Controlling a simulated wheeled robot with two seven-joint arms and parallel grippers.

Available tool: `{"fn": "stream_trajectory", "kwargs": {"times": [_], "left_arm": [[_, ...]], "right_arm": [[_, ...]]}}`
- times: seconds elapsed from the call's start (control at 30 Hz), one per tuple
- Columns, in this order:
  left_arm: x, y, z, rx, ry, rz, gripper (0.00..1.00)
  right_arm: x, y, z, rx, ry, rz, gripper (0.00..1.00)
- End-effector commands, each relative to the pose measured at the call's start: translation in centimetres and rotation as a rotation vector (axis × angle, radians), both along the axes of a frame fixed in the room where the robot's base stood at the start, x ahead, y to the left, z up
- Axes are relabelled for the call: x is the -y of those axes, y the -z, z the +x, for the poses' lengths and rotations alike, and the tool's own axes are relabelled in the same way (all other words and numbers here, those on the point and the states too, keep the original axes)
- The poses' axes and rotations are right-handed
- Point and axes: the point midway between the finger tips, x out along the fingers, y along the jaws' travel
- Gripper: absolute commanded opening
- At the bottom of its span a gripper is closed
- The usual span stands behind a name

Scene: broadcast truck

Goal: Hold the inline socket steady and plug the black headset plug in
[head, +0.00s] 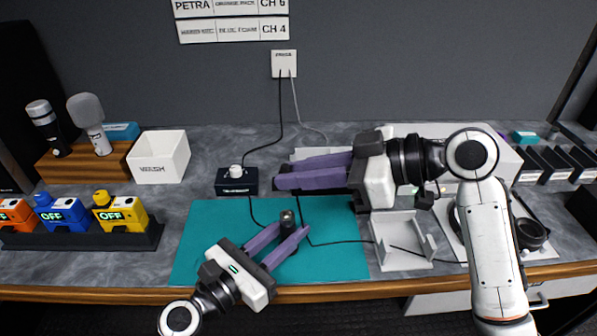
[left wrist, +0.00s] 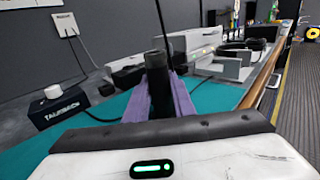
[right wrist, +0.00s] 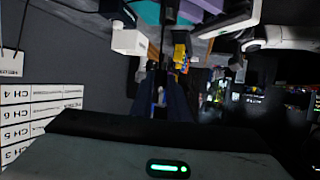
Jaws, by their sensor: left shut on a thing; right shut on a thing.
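The inline socket (head: 287,222) is a dark upright cylinder above the teal mat (head: 215,235). My left gripper (head: 290,234) is shut around it; in the left wrist view the socket (left wrist: 158,88) stands between the purple fingers. My right gripper (head: 284,174) is shut, pointing left, higher and behind the socket, apart from it. The black headset plug is mostly hidden by the right fingers in the head view. In the right wrist view a small, shadowed item (right wrist: 160,97) shows between the fingers; its tip cannot be made out.
A black talkback box (head: 237,183) with a white knob stands left of the right gripper, with a cable to the wall plate (head: 284,64). A white holder (head: 402,240) is right of the mat. A white bin (head: 158,157) and coloured packs (head: 120,213) stand left.

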Motion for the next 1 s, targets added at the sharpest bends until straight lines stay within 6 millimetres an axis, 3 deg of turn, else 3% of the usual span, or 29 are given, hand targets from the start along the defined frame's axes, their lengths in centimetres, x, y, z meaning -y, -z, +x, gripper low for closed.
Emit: {"fn": "stream_trajectory", "kwargs": {"times": [0.33,1.0], "left_arm": [[0.0,0.0,0.0,0.0,0.0,0.0,0.0],[0.0,0.0,0.0,0.0,0.0,0.0,0.0]], "right_arm": [[0.0,0.4,0.0,-0.001,0.0,0.0,0.0],[0.1,4.9,0.0,0.003,0.0,0.002,0.0]]}}
